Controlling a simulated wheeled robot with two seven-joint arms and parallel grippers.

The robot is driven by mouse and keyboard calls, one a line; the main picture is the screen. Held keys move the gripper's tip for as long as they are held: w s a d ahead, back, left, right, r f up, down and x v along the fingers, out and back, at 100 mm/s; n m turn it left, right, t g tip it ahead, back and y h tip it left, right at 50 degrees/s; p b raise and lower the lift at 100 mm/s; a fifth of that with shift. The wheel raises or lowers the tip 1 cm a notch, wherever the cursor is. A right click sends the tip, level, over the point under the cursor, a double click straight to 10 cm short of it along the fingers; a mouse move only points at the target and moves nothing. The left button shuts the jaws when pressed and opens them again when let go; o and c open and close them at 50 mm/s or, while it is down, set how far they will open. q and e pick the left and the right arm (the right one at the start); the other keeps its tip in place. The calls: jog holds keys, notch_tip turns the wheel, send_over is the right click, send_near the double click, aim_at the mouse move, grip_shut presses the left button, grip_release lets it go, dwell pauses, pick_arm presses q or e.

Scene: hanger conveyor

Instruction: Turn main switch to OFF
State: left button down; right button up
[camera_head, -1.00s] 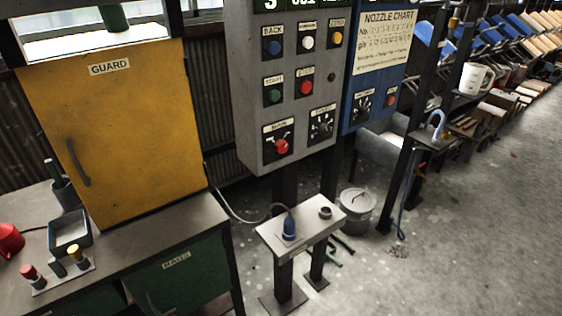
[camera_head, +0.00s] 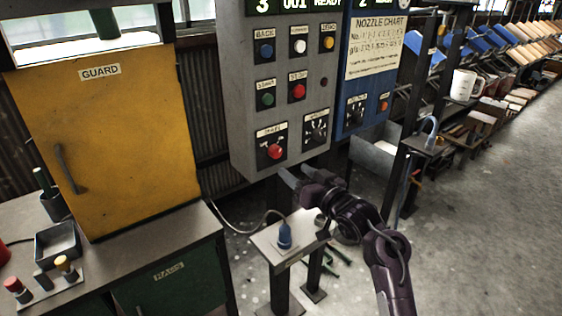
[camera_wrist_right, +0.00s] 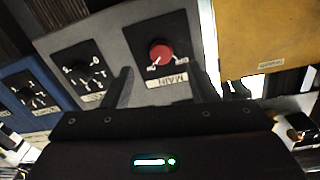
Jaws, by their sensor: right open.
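The main switch is a red rotary knob (camera_head: 275,152) on a black plate at the lower left of the grey control panel (camera_head: 240,116). In the right wrist view the red knob (camera_wrist_right: 160,52) shows upside down above its MAIN label; its exact setting is too small to read. My right gripper (camera_head: 296,174) is open and empty, just below the panel's lower edge and a little right of the knob in the head view. In the right wrist view its fingers stand apart, with the knob between and beyond their tips, not touched. My left gripper is not in view.
A black selector dial (camera_head: 316,130) sits right of the main switch, with several coloured buttons above. A blue panel (camera_head: 350,119) adjoins on the right. A small stand with a blue plug (camera_head: 284,235) is below my right gripper. A yellow guard cabinet (camera_head: 110,140) is at left.

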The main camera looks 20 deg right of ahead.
aim_at(278, 154)
jog(key=x, duration=0.2)
jog(key=p+x, duration=0.1)
jog(key=x, duration=0.2)
jog(key=r+x, duration=0.1)
jog(key=x, duration=0.1)
jog(key=shift+w, duration=0.35)
jog(key=c, duration=1)
jog(key=shift+o, duration=0.2)
